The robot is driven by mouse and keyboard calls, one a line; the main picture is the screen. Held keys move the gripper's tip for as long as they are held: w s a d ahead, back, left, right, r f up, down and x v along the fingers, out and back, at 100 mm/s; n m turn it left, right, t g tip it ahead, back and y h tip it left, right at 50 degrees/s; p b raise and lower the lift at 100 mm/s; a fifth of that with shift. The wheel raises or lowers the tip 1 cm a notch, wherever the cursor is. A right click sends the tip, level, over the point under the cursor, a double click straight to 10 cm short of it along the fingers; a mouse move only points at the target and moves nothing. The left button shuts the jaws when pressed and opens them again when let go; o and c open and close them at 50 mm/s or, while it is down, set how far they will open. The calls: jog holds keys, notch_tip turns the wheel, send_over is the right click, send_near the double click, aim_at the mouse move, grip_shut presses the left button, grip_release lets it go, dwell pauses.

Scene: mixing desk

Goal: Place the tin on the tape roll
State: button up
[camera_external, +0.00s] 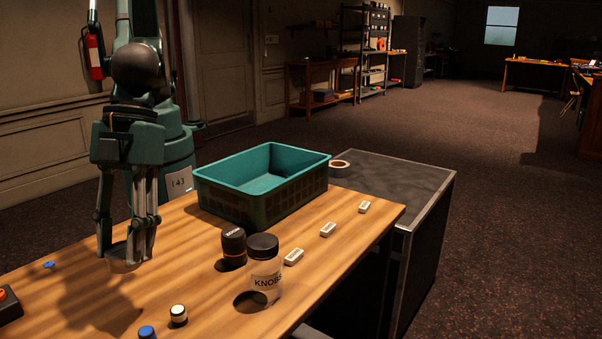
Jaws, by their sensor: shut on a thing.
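My gripper (128,250) points down at the left of the wooden desk, its fingers shut on a low, round, dull thing that looks like the tin (122,262). The fingers hide part of the tin, and I cannot tell whether it touches the desk top. The tape roll (340,164) is a brown ring lying flat on the dark grey cabinet top, just beyond the right corner of the green crate. It is far to the right of my gripper, and the crate hides a little of its near left side.
The green crate (318,160) stands between my gripper and the tape roll. A jar labelled KNOBS (265,281), a black canister (233,248), several white blocks (328,230) and small knobs (178,314) stand on the desk (190,255). The grey cabinet top (400,180) is mostly clear.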

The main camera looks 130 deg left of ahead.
jog(key=shift+r, duration=0.55)
jog(key=r, duration=0.3)
jog(key=shift+w+a+r, duration=0.2)
jog(key=shift+a+r, duration=0.15)
jog(key=w+a+n+t+y+b, duration=0.1)
jog(key=w+a+n, duration=0.3)
jog(key=a, duration=0.9)
jog(key=w+a+n+t+y, duration=0.1)
jog(key=w+a+n, duration=0.2)
jog(key=w+a, duration=0.7)
jog(key=s+a+n+y+b, duration=0.25)
jog(key=a+n, duration=0.45)
jog(key=a, duration=2.9)
jog(key=s+a+n+y, duration=0.1)
jog(key=s+a+n, duration=0.4)
jog(key=a, duration=0.9)
jog(key=s+a+n+y, duration=0.25)
jog(key=s+a, duration=0.45)
jog(key=a, duration=0.6)
jog(key=s+a+n+g+b, duration=0.25)
jog(key=s+a+n, duration=0.45)
jog(key=s+a, duration=1.35)
notch_tip(320, 180, down, 14)
jog(key=p, duration=0.1)
jog(key=shift+w+y, duration=0.3)
